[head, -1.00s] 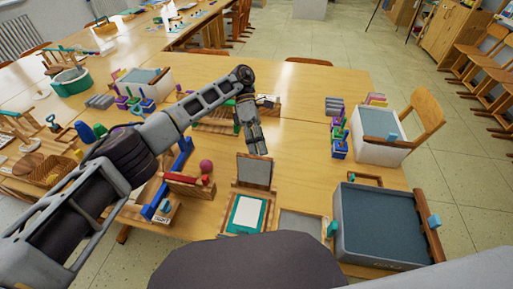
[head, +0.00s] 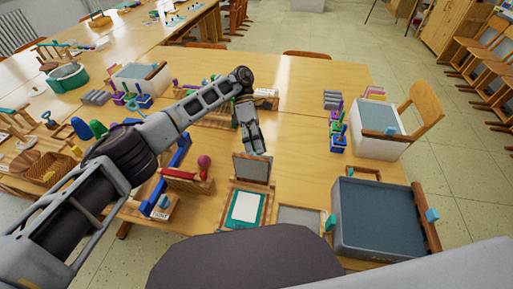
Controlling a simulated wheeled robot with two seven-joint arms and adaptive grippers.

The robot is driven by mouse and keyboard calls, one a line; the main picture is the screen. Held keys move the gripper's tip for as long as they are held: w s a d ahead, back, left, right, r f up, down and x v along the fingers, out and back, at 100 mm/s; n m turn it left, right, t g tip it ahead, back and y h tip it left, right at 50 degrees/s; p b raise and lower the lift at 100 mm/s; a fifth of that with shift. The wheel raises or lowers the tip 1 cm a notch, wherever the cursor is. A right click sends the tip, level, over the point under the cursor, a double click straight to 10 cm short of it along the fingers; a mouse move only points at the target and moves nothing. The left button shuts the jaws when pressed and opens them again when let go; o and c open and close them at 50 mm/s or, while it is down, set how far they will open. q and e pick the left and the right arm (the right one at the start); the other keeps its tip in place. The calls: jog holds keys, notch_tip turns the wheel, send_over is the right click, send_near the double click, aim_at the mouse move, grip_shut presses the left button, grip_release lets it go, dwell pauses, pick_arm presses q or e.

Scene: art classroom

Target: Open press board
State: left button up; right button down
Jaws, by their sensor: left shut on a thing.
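The press board (head: 264,211) lies on the table in front of me. It has a wooden base with a green sheet and a white sheet (head: 245,206) on it. Its grey lid (head: 252,168) stands raised at the far side of the base, close to upright. My left gripper (head: 257,151) reaches over from the left with its fingers pointing down. It is shut on the lid at its top edge; the exact contact is small and hard to see. My right gripper is not in view.
A large grey tray (head: 343,225) stands at the right. A red wooden piece (head: 183,176) and a blue bar (head: 180,155) lie left of the press board. A white bin (head: 375,146) stands at the back right. Table between the board and the bin is clear.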

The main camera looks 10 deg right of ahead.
pick_arm(q)
jog(key=shift+a+f, duration=0.2)
jog(key=shift+f, duration=0.05)
jog(key=shift+c, duration=0.3)
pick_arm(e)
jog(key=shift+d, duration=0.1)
pick_arm(q)
jog(key=shift+w+r, duration=0.1)
jog(key=shift+r, duration=0.4)
jog(key=shift+c, duration=1.4)
jog(key=shift+r, duration=0.4)
jog(key=shift+c, duration=0.3)
notch_tip(320, 180, up, 9)
jog(key=shift+d+f, duration=0.2)
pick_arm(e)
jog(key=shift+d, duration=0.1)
pick_arm(q)
jog(key=shift+r, duration=0.1)
